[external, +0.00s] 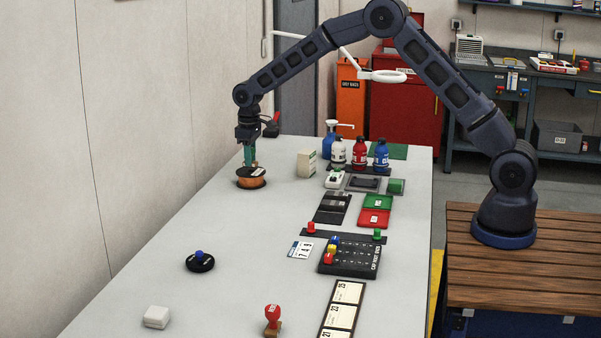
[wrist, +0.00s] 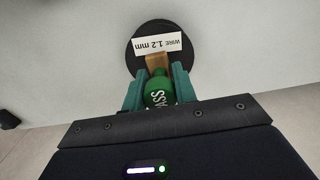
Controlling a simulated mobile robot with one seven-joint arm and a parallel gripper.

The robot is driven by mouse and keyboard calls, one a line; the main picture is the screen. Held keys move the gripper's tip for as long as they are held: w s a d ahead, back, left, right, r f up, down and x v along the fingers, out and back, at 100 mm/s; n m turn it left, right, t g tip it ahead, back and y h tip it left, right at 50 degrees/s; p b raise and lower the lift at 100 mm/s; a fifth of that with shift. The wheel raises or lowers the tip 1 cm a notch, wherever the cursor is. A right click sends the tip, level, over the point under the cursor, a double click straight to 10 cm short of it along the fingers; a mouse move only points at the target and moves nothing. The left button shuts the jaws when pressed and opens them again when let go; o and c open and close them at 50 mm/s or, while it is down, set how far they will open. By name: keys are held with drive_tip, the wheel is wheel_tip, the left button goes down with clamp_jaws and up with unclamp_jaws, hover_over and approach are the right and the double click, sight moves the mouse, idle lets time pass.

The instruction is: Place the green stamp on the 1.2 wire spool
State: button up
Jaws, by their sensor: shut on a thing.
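My gripper (wrist: 157,88) is shut on the green stamp (wrist: 158,92), whose green knob with white letters shows between the teal fingers in the wrist view. The stamp's wooden base (wrist: 156,62) points at the spool. The 1.2 wire spool (wrist: 136,60) has a dark round flange and a white label reading "WIRE 1.2 mm". In the external view the spool (external: 251,183), with copper-coloured wire, stands at the table's far left, and my gripper (external: 250,164) is right above it. I cannot tell whether the stamp's base touches the spool top.
A cream box (external: 306,163) and several bottles (external: 359,153) stand to the right of the spool. A red stamp (external: 272,318), a black disc with a blue knob (external: 200,262) and a white block (external: 156,317) are nearer the front. The table (external: 190,222) around the spool is clear.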

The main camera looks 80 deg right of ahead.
drive_tip(key=shift+f, duration=0.7)
drive_tip(key=shift+f, duration=0.2)
drive_tip(key=o, duration=1)
drive_tip(key=shift+c, duration=0.2)
